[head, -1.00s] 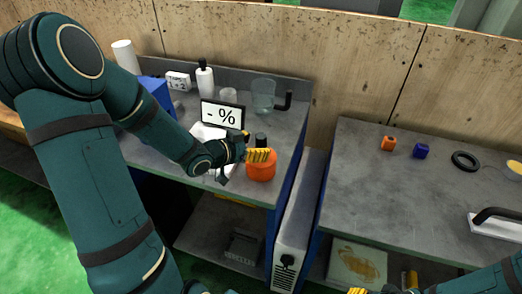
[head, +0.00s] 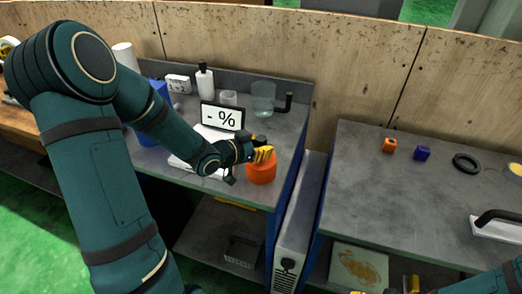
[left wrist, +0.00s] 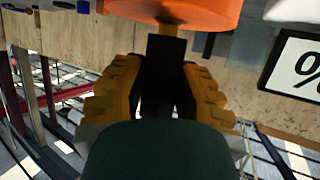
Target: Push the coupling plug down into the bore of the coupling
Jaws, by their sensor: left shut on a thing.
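The orange coupling (head: 261,171) stands upright near the right front edge of the left bench. The black coupling plug (head: 260,139) shows above it, partly hidden behind my left gripper (head: 263,153). In the left wrist view, my yellow fingers (left wrist: 165,92) are shut on the black plug (left wrist: 166,58). The orange coupling (left wrist: 185,10) fills the top of that view, close beyond the plug, with a thin tan part between them. I cannot tell whether the plug's end is inside the bore. My right gripper (head: 411,284) is cut off at the bottom edge; its jaw state is unclear.
A gap separates the benches.

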